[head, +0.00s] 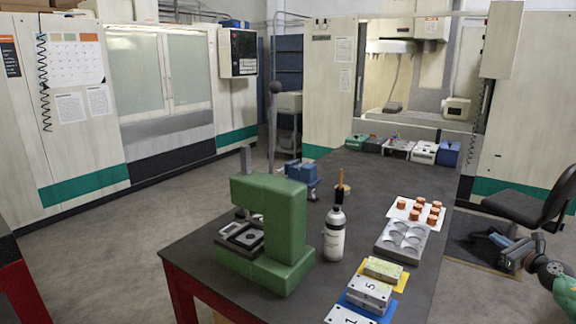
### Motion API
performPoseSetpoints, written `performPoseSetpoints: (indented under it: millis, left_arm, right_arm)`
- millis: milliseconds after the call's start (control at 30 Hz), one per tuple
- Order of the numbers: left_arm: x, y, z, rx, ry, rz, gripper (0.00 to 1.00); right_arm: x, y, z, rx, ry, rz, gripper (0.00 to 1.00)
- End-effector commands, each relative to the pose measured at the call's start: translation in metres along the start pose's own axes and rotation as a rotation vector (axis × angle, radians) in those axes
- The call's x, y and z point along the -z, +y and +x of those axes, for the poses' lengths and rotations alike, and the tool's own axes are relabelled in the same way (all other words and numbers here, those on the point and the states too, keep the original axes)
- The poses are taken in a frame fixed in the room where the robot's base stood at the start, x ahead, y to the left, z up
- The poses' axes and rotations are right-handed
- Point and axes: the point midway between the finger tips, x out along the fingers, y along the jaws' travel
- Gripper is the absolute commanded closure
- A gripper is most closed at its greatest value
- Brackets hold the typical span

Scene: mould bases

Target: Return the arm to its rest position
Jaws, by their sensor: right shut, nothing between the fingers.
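My right gripper (500,241) shows at the right edge of the head view, with its arm coming in from the lower right. It is shut and empty, and hangs beside the table's right edge, in front of the black chair. It appears clear of the table and of the things on it. My left gripper is not in view.
The dark table (335,186) holds a green press (285,235), a white bottle (334,235), orange cylinders on a white plate (397,211), a grey plate with round recesses (401,242) and numbered blocks (370,289). A black chair (520,207) stands at the right.

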Motion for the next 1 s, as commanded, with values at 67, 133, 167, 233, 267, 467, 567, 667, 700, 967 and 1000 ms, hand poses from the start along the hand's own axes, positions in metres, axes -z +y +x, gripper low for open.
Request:
performPoseSetpoints:
  millis: [67, 133, 167, 233, 267, 467, 567, 667, 700, 967, 1000]
  left_arm:
    - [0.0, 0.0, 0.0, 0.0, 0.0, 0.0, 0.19]
    - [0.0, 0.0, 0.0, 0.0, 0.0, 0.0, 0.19]
    - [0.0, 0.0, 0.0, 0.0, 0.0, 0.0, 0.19]
    - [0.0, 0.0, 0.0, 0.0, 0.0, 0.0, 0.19]
    - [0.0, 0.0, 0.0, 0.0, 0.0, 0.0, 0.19]
    - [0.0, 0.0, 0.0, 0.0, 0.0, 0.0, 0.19]
    - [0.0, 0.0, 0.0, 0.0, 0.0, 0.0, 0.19]
    - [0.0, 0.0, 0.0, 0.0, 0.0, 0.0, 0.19]
    - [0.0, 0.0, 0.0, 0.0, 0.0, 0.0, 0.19]
    - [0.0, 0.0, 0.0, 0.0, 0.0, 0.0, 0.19]
    - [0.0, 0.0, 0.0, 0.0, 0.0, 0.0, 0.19]
  right_arm:
    - [-0.011, -0.022, -0.002, 0.112, -0.068, 0.186, 1.0]
    - [-0.016, -0.043, -0.006, 0.212, -0.128, 0.359, 1.0]
    - [-0.018, -0.052, -0.008, 0.253, -0.154, 0.433, 1.0]
    - [-0.018, -0.073, -0.015, 0.352, -0.214, 0.606, 1.0]
    - [-0.017, -0.081, -0.019, 0.394, -0.24, 0.68, 1.0]
    - [0.009, -0.129, -0.051, 0.684, -0.412, 1.164, 1.0]
    - [0.032, -0.144, -0.071, 0.84, -0.498, 1.393, 1.0]
    - [0.058, -0.152, -0.092, 1.007, -0.584, 1.606, 1.0]
    - [0.069, -0.152, -0.1, 1.075, -0.617, 1.683, 1.0]
    - [0.12, -0.138, -0.14, 1.431, -0.774, 1.994, 1.0]
    - [0.125, -0.135, -0.144, 1.475, -0.792, 2.021, 1.0]
